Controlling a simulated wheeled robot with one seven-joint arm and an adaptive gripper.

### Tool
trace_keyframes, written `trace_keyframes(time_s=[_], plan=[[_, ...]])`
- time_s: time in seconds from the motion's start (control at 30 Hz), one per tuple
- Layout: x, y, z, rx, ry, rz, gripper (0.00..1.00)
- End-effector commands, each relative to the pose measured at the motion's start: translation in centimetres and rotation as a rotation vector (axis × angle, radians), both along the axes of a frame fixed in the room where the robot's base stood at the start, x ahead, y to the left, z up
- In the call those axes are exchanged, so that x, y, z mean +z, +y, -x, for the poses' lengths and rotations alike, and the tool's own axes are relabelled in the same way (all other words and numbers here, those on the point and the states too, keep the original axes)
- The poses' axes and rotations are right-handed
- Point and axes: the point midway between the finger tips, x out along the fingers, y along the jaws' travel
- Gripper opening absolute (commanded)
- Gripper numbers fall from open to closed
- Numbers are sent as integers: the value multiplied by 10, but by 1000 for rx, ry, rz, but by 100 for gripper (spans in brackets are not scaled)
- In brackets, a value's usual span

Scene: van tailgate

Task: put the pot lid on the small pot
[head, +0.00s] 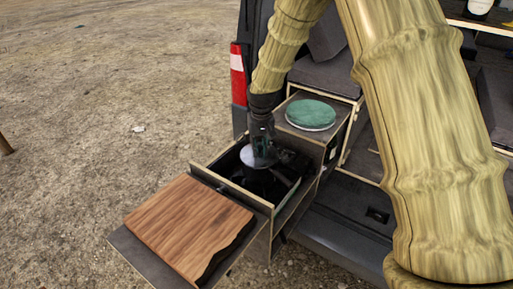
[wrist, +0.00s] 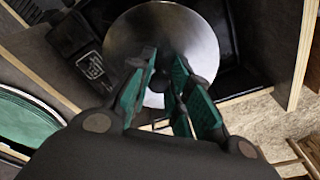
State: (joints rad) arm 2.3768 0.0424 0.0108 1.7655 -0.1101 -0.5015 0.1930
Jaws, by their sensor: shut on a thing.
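The pot lid (head: 253,158) is a round, shiny metal disc with a dark knob. It is in the open drawer area of the kitchen box in the head view, and fills the upper middle of the wrist view (wrist: 165,32). My gripper (wrist: 166,72) is above the lid with its green-padded fingers shut on the knob; it also shows in the head view (head: 262,143). A dark shape (head: 259,181) sits under the lid and may be the small pot. The lid hides most of it, so I cannot tell whether they touch.
The drawer (head: 231,188) has raised wooden walls around the lid. A wooden board (head: 188,226) lies at its front. A round green-topped item (head: 310,113) stands on the cabinet to the right. The van's red tail light (head: 237,72) is behind.

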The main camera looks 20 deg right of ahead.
Motion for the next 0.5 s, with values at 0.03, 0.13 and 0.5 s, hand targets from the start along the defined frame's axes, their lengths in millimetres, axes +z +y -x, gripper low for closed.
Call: trace_keyframes(time_s=[0.03,0.13,0.5], plan=[[0,0,0,0,0,0,0],[-1,0,0,0,0,0,0],[-1,0,0,0,0,0,25]])
